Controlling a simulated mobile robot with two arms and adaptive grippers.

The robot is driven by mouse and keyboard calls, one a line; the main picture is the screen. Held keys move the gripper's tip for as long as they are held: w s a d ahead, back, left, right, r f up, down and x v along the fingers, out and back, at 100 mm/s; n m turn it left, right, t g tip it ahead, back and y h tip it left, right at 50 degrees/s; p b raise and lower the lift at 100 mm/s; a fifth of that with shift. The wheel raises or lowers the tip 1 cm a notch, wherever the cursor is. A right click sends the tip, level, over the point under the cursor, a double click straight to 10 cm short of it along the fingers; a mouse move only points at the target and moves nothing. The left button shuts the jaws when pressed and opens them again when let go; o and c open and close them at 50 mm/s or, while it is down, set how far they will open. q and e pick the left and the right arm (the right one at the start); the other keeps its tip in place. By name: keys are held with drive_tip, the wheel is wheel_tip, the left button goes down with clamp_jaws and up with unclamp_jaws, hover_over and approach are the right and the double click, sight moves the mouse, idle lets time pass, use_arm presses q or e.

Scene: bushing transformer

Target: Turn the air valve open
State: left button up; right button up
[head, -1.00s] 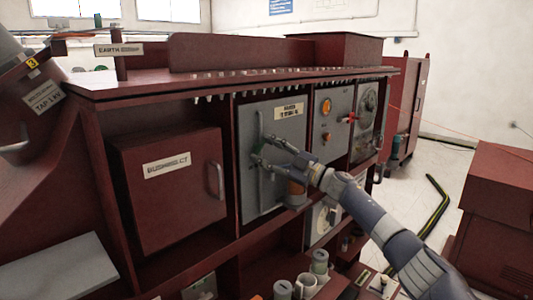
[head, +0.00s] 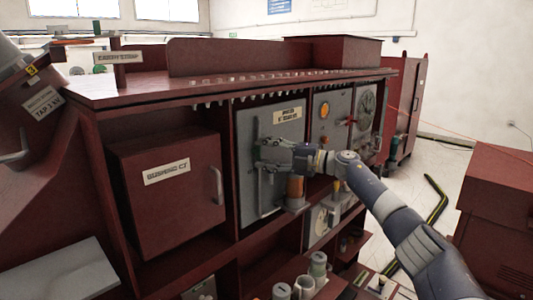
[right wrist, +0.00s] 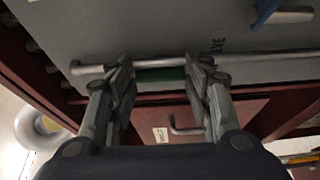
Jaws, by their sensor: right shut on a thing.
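A grey panel door (head: 287,128) with a white label carries an upright grey pipe along its left part. In the right wrist view this pipe (right wrist: 250,57) runs across the picture, with a green piece (right wrist: 160,74) beside it between my fingers. I take the green piece for the air valve's handle. My right gripper (head: 264,155) is at the pipe in front of the panel. In the right wrist view its fingers (right wrist: 160,80) stand on both sides of the green piece, shut on it. The fingers partly hide the pipe. My left gripper is not in view.
An orange-brown cylinder (head: 295,188) is close below the gripper. A dark red box (head: 170,190) with a handle is left of the panel. Gauges and knobs (head: 345,118) are to the right. A blue lever (right wrist: 268,12) shows in the right wrist view.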

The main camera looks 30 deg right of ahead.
idle(0.6)
drive_tip(key=o, duration=1.1)
drive_tip(key=shift+s, duration=0.1)
drive_tip(key=v, duration=1.1)
drive_tip(key=shift+s+d+r, duration=0.1)
drive_tip(key=shift+s+d, duration=0.2)
